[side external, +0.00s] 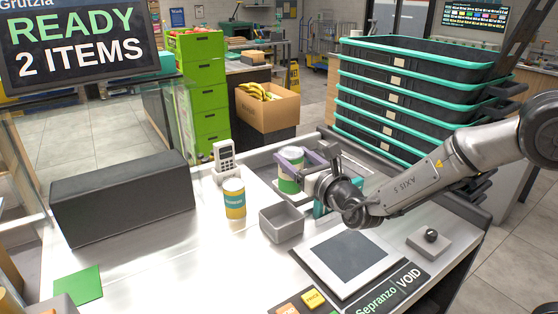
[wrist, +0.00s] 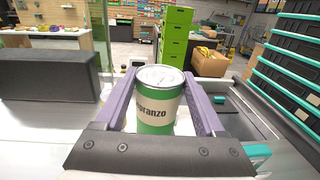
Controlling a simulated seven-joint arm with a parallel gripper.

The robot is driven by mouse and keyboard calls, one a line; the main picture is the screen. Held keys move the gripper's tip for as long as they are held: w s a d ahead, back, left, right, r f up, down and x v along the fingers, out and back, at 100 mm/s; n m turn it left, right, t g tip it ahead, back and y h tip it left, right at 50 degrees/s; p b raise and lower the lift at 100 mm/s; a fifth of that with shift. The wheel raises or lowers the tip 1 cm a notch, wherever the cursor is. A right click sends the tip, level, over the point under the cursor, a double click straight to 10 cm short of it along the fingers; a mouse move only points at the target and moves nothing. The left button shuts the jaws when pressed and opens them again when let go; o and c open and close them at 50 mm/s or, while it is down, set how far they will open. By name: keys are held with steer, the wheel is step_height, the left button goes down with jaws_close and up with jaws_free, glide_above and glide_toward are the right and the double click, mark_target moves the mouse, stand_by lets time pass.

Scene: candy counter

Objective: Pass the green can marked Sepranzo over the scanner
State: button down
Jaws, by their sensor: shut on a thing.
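The wrist view also shows my gripper (wrist: 158,95) with a finger on each side of the can. The scanner (side external: 352,257), a white-framed plate with a dark window, lies flat on the counter in front of my arm. The can is behind the scanner, not above it. I cannot tell whether the can touches the surface beneath.
A payment terminal (side external: 225,160) and a long dark box (side external: 125,197) are further left. A knob box (side external: 430,243) is right. A screen (side external: 80,45) reads "READY 2 ITEMS".

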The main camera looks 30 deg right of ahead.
steer(key=shift+s+d+r, duration=0.15)
steer(key=shift+s+r, duration=0.4)
steer(key=shift+s, duration=0.35)
steer(key=s+d+f+m+h, duration=0.2)
steer(key=s+d+f+h, duration=0.2)
steer(key=s+d, duration=0.5)
steer(key=s+f, duration=0.1)
steer(key=s, duration=0.5)
steer(key=shift+d+m+g, duration=0.2)
steer(key=shift+m+g, duration=0.2)
steer(key=shift+f, duration=0.1)
steer(key=a, duration=1)
